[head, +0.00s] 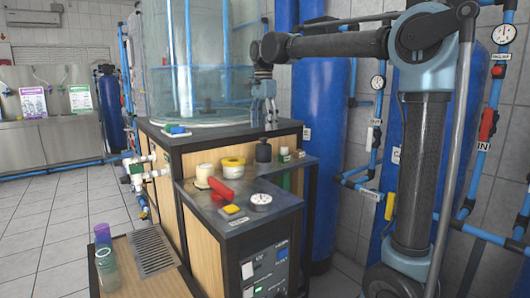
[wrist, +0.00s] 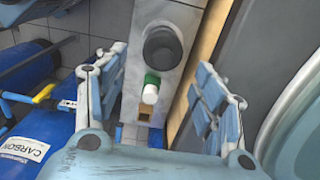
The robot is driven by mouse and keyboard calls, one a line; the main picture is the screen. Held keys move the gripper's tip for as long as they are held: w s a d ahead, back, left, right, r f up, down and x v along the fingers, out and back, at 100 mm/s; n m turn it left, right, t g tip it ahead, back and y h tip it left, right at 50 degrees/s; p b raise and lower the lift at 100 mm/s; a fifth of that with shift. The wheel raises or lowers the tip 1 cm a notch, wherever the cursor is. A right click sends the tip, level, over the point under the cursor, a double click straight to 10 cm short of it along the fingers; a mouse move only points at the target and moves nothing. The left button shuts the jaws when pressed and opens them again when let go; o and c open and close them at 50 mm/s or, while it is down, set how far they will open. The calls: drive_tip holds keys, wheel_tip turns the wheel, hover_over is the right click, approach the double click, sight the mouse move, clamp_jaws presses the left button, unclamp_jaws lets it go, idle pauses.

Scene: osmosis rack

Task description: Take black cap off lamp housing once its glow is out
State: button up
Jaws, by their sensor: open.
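A black, bottle-shaped piece (head: 263,151) with a narrow top stands upright on the narrow shelf beside the wooden cabinet; I take it for the black cap on its lamp housing. From above, it is a dark round shape (wrist: 162,46) in the wrist view. I cannot separate cap from housing, and I see no glow on it. My gripper (head: 264,117) points down above it, apart from it. In the wrist view my gripper (wrist: 160,64) has its fingers wide apart, with nothing between them held.
A small green-and-white piece (wrist: 151,88) stands close to the dark shape. A yellow-rimmed tub (head: 232,164), a white jar (head: 204,175), a red piece (head: 220,190) and a round gauge (head: 261,201) sit on the dark lower top. Blue tanks (head: 320,130) stand behind.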

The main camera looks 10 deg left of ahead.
sight(264, 138)
wheel_tip(264, 138, down, 6)
drive_tip(key=shift+r, duration=0.15)
drive_tip(key=shift+w+a+f, duration=0.1)
drive_tip(key=shift+f, duration=1.25)
drive_tip(key=shift+w+a+f, duration=0.1)
drive_tip(key=shift+f, duration=1.25)
drive_tip(key=c, duration=0.8)
